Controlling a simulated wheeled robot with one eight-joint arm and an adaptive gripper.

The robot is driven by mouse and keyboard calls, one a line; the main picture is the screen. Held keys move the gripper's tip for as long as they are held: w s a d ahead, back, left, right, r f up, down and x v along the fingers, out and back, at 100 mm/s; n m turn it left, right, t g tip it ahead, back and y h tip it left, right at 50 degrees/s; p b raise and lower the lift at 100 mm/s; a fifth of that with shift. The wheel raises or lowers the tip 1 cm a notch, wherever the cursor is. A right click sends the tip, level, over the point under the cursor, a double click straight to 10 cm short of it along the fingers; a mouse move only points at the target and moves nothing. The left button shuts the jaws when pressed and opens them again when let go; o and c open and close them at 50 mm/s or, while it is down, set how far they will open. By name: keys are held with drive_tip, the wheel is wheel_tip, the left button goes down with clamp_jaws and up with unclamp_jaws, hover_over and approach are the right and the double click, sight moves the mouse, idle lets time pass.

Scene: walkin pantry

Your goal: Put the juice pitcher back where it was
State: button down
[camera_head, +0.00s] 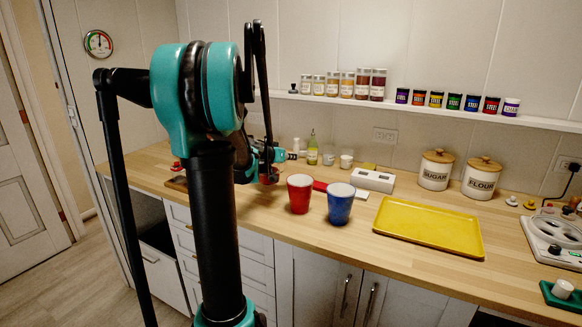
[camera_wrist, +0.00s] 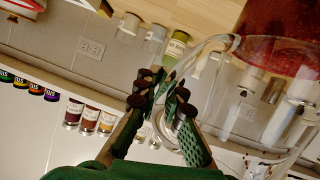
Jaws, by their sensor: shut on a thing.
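The juice pitcher (camera_wrist: 275,35) is clear with red juice in it and fills the upper right of the wrist view, which is turned over. My gripper (camera_wrist: 166,92) is shut on its clear curved handle, one dark ridged finger on each side. In the head view my gripper (camera_head: 264,156) is over the left part of the counter, mostly behind my own arm. A small patch of red from the pitcher (camera_head: 268,178) shows just below it. I cannot tell whether the pitcher's base touches the counter.
A red cup (camera_head: 299,194) and a blue cup (camera_head: 340,204) stand close on the right. A yellow tray (camera_head: 430,226) lies farther right. Behind are a green-labelled bottle (camera_head: 312,150), a white box (camera_head: 373,179) and canisters (camera_head: 435,170). Jars line the wall shelf (camera_head: 420,110).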

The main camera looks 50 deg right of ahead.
wheel_tip(320, 180, down, 4)
drive_tip(key=shift+r, duration=0.25)
drive_tip(key=c, duration=1.6)
unclamp_jaws()
drive_tip(key=shift+c, duration=0.2)
drive_tip(key=shift+a, duration=0.1)
drive_tip(key=v, duration=1.2)
